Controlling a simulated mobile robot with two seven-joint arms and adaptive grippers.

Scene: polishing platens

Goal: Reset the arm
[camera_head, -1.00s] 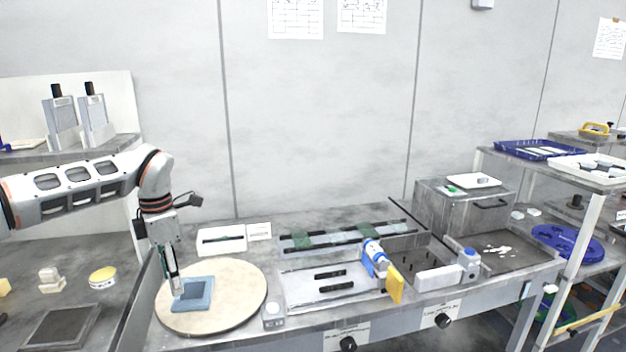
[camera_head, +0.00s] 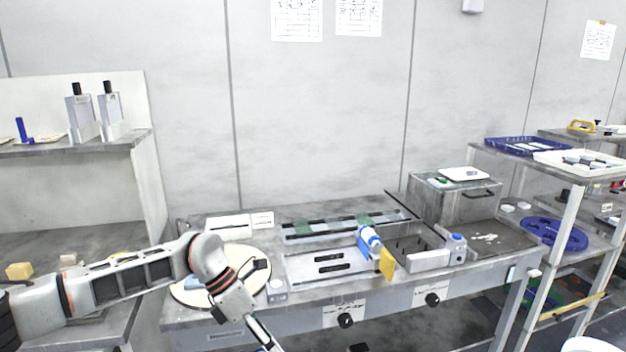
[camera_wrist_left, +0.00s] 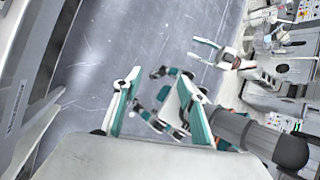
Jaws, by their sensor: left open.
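My left arm comes in from the left in the head view and reaches down across the front edge of the bench. My left gripper (camera_head: 266,346) is at the bottom edge of the head view, partly cut off, in front of and below the bench. In the left wrist view my left gripper (camera_wrist_left: 158,112) has its two fingers apart with nothing held between them. The round tan platen (camera_head: 190,298) and the blue-grey square pad (camera_head: 193,283) on it lie behind the arm, partly hidden.
The bench (camera_head: 295,310) holds a blue-and-white bottle (camera_head: 369,241), a yellow piece (camera_head: 387,264) and a metal tray (camera_head: 300,266). A grey box (camera_head: 455,207) and a shelf rack with trays (camera_head: 522,146) stand at the right. Grey floor (camera_wrist_left: 150,40) fills much of the left wrist view.

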